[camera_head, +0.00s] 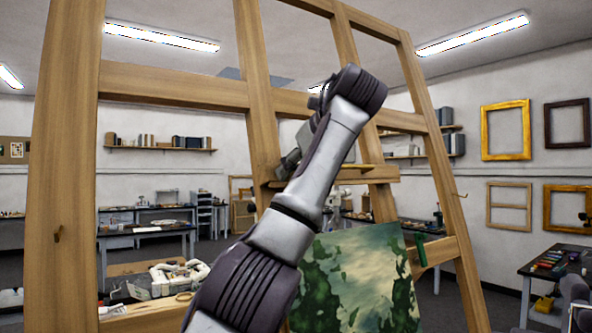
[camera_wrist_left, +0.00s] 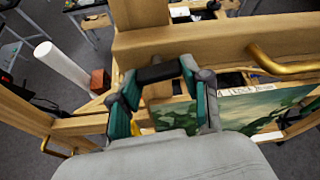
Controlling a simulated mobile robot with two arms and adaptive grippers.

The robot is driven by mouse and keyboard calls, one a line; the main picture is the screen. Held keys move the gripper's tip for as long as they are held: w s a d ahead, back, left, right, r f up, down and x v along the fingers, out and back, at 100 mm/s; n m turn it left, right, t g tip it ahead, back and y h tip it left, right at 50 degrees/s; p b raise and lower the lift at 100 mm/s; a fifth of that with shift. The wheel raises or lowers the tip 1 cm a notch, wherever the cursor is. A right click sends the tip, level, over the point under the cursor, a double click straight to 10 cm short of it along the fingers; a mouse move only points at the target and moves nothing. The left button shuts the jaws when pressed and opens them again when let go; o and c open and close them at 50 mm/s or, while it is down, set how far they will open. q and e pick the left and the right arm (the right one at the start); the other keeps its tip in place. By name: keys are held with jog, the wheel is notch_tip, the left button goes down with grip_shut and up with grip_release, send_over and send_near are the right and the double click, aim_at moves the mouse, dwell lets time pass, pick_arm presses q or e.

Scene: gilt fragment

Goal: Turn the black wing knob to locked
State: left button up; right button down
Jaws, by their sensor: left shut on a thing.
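The black wing knob (camera_wrist_left: 158,73) lies across the gap between my left fingertips, against the wooden easel, in the left wrist view. My left gripper (camera_wrist_left: 159,76) is shut on it, one teal-padded finger at each end. The markings for its locked setting cannot be made out. In the head view my left arm reaches up to the easel (camera_head: 172,86). The left gripper (camera_head: 288,165) is only partly visible there, behind the forearm, and the knob is hidden. My right gripper is not in view.
A green landscape painting (camera_head: 355,280) leans at the easel's lower part. A brass hook (camera_wrist_left: 285,66) juts from the wood at right in the wrist view. A white roll (camera_wrist_left: 62,68) stands at left. Workbenches (camera_head: 150,229) line the room behind.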

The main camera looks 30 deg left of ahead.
pick_arm(q)
jog(key=shift+f+m+g, duration=0.1)
jog(key=shift+m+g, duration=0.2)
jog(key=shift+m, duration=0.5)
jog(key=o, duration=1.2)
jog(key=shift+d, duration=0.1)
jog(key=shift+c, duration=0.2)
jog(key=v, duration=0.7)
jog(key=shift+d, duration=0.3)
